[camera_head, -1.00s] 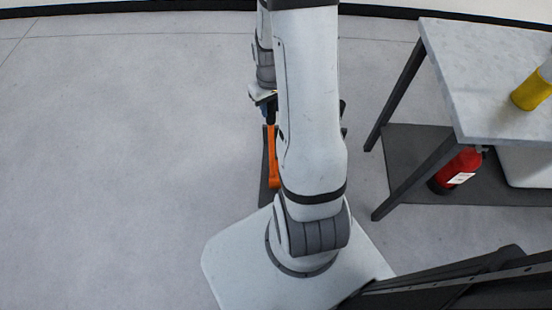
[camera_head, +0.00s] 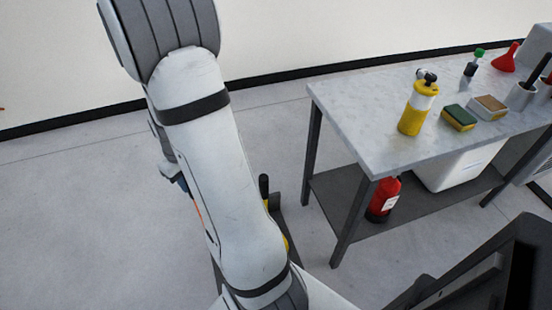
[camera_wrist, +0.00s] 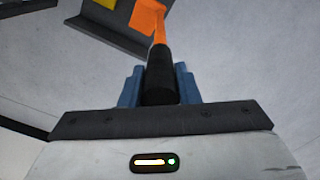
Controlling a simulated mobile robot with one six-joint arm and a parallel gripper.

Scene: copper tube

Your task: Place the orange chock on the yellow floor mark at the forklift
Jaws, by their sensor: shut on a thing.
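My gripper (camera_wrist: 160,85) has blue fingers shut on the black handle of the orange chock (camera_wrist: 147,18). In the wrist view the handle runs away from the fingers into an orange shaft and a wider orange part at the top edge. In the head view my arm hides most of the chock; only a thin orange strip (camera_head: 198,216) shows beside the arm, below a blue bit of the gripper (camera_head: 181,184). Neither the yellow floor mark nor the forklift can be made out in these views.
A grey-topped table (camera_head: 345,105) stands to the right, with a yellow bottle (camera_head: 418,108) and sponges on it. A red extinguisher (camera_head: 383,199) is on its lower shelf. A dark tray (camera_head: 279,213) with a black-handled yellow item lies beside my arm. Floor at left is clear.

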